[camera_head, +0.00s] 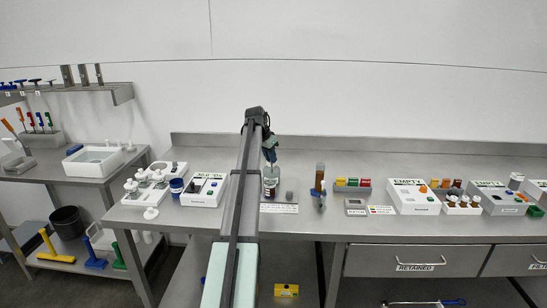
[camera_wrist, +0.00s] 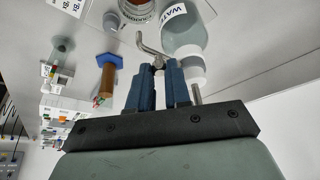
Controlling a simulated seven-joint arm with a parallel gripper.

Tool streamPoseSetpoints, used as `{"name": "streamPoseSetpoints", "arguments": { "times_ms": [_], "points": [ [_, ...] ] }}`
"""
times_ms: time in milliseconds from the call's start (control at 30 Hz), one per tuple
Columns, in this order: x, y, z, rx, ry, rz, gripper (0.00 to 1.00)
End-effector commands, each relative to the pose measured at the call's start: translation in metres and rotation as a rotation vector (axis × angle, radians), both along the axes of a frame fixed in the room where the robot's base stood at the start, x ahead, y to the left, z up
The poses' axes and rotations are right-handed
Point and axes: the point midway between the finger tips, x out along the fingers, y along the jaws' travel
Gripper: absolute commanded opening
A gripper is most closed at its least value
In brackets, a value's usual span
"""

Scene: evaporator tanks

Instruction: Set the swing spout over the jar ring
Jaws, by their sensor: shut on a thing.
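My gripper (camera_wrist: 160,68) has blue fingers closed on a small grey metal knob at the root of the swing spout (camera_wrist: 148,46). The spout is a bent bright metal tube that reaches up and left in the wrist view. Beside it is a grey-green vessel (camera_wrist: 185,32) with a white label starting "WAT" and a white neck. A round opening with a reddish-brown rim (camera_wrist: 137,9), perhaps the jar ring, is cut by the top edge; the spout tip appears short of it, but height is unclear. In the head view my gripper (camera_head: 269,152) is above a dark jar (camera_head: 270,190).
A brown cylinder with a blue collar (camera_wrist: 107,75) stands left in the wrist view; it also shows in the head view (camera_head: 319,178). A white "EMPTY" box (camera_head: 414,198) is farther right. White fittings (camera_head: 150,185) are left. The bench front (camera_head: 300,225) is mostly clear.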

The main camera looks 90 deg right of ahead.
Motion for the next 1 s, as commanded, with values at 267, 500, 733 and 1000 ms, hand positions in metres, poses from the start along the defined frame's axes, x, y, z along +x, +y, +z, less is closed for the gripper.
{"name": "streamPoseSetpoints", "arguments": {
  "times_ms": [267,500,733,1000],
  "points": [
    [0.006,-0.0002,0.0001,0.001,0.0,-0.095,0.0],
    [0.0076,0.0,0.0,0.001,-0.001,-0.118,0.0],
    [0.008,0.0,-0.0002,0.001,-0.002,-0.117,0.0],
    [0.008,-0.0001,-0.0002,0.001,-0.002,-0.116,0.36]
  ]
}}
